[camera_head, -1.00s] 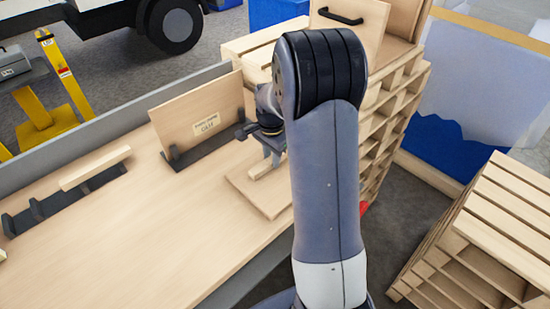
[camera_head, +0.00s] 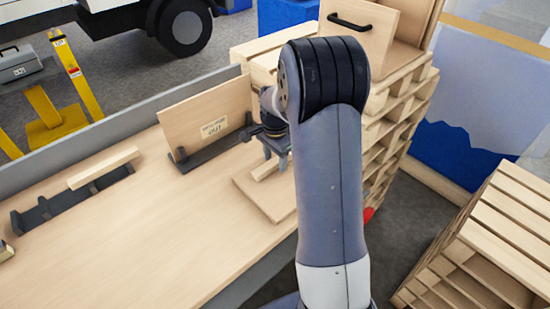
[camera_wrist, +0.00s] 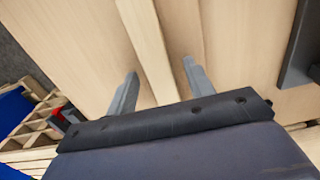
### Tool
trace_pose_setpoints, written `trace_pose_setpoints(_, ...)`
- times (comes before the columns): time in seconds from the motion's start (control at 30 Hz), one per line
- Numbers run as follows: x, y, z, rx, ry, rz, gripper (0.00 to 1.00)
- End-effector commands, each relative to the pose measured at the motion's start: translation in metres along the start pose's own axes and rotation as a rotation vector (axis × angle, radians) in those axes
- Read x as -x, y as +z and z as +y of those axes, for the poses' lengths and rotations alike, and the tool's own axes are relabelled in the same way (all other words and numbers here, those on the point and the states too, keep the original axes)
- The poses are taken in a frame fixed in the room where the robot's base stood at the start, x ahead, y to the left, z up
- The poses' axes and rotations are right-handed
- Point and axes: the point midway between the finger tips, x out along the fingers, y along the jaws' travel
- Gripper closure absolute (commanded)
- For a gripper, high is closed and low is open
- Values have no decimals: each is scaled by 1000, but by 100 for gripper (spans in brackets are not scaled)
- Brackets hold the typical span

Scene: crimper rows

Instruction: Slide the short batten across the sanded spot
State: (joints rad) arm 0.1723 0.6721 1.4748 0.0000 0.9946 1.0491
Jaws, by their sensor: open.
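The short batten (camera_head: 264,171) is a pale wooden strip lying on a flat pale board (camera_head: 264,196) at the bench's right end. In the wrist view the batten (camera_wrist: 147,40) runs up the picture between my two fingers. My gripper (camera_head: 276,154) is open above the board, with its fingers on either side of the batten in the wrist view (camera_wrist: 159,68). I cannot tell whether the fingers touch it. My arm hides part of the board and batten. I cannot pick out the sanded spot.
An upright panel (camera_head: 205,115) labelled OUT stands in a dark holder (camera_head: 205,156) just left of my gripper. A longer strip (camera_head: 104,168) rests on a dark rack (camera_head: 75,200) at left. Stacked pallets (camera_head: 385,130) stand behind my arm. The bench middle (camera_head: 170,235) is clear.

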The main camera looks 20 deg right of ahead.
Motion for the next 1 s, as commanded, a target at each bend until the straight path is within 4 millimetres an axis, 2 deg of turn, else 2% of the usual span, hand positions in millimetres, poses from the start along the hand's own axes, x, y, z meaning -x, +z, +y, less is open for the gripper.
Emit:
trace_pose_setpoints(0.13, 2, 0, 0, 0, -1, 0, 50)
trace_pose_setpoints(0.23, 11, 0, 0, 0, -1, 1, 50)
trace_pose_setpoints(0.7, 102, 0, -1, 0, -3, 2, 50)
trace_pose_setpoints(0.83, 115, 0, 0, 0, -2, 1, 50)
trace_pose_setpoints(1.0, 120, 0, 0, 0, 0, 0, 50)
